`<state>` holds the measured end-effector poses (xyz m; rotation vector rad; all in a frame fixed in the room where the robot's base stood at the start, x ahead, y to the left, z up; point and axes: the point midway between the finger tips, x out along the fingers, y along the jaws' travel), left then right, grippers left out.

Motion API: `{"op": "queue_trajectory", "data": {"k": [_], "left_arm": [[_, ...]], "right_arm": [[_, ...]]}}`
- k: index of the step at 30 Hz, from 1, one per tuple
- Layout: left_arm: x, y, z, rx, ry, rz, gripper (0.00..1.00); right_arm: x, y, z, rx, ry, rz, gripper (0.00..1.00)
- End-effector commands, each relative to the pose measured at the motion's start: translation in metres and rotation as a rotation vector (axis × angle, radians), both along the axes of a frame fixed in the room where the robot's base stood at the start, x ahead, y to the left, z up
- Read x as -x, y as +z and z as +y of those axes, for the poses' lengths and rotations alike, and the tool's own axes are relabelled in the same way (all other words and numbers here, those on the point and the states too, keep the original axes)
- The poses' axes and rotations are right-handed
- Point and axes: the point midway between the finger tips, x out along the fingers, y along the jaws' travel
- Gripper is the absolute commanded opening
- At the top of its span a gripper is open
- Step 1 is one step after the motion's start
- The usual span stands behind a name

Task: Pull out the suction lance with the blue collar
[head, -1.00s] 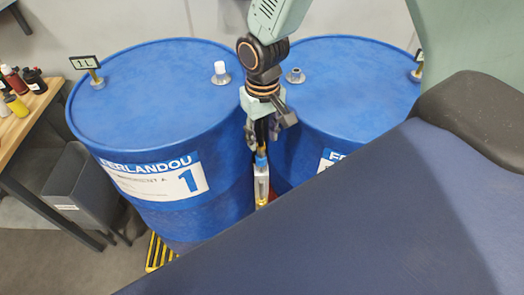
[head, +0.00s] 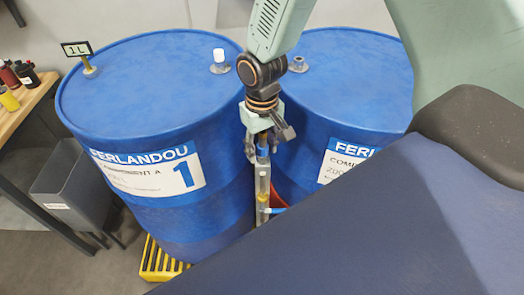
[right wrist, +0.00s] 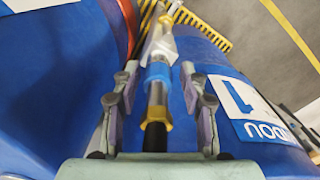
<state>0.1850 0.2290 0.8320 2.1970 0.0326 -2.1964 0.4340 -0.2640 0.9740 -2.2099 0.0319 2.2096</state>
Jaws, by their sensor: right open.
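The suction lance (head: 262,184) stands roughly upright in the gap between two blue drums. It has a clear body and a brass-coloured part; its blue collar (head: 262,150) is near the top. In the right wrist view the blue collar (right wrist: 157,74) lies between the fingers, with a brass fitting and a black end nearer the palm. My right gripper (head: 265,135) is over the lance's top. In the right wrist view my right gripper (right wrist: 160,84) is open, one finger on each side of the lance, with gaps visible. My left gripper is not in view.
The left drum (head: 150,100), marked 1, and the right drum (head: 345,80) stand close on both sides. Capped or fitted openings rise from their tops, with a 1L tag (head: 77,48) at left. A yellow grate (head: 160,262), grey bin (head: 78,185) and bench (head: 30,105) are nearby.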

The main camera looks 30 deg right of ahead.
Motion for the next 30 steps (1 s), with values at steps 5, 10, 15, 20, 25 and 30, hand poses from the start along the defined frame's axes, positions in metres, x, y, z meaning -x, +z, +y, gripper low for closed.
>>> {"op": "queue_trajectory", "data": {"k": [5, 10, 15, 20, 25, 30], "left_arm": [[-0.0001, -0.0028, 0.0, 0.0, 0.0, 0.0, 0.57], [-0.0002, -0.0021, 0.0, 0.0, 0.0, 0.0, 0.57], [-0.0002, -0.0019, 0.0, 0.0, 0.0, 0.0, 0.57], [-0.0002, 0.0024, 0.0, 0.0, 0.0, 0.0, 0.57], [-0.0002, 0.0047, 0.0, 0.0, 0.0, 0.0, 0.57], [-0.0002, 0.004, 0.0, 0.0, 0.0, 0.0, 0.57]], "right_arm": [[-0.0004, -0.0063, -0.0001, 0.0, 0.0, -0.001, 0.43], [-0.0004, -0.0056, 0.0, 0.0, 0.0, -0.001, 0.43], [-0.0002, -0.0055, 0.0, 0.0, 0.0, -0.001, 0.43], [0.0001, -0.0047, 0.0, 0.0, 0.0, 0.001, 0.43], [-0.0001, -0.0053, 0.0, 0.0, 0.0, 0.0, 0.43], [-0.0001, -0.0057, 0.0, 0.0, 0.0, 0.0, 0.43]]}}
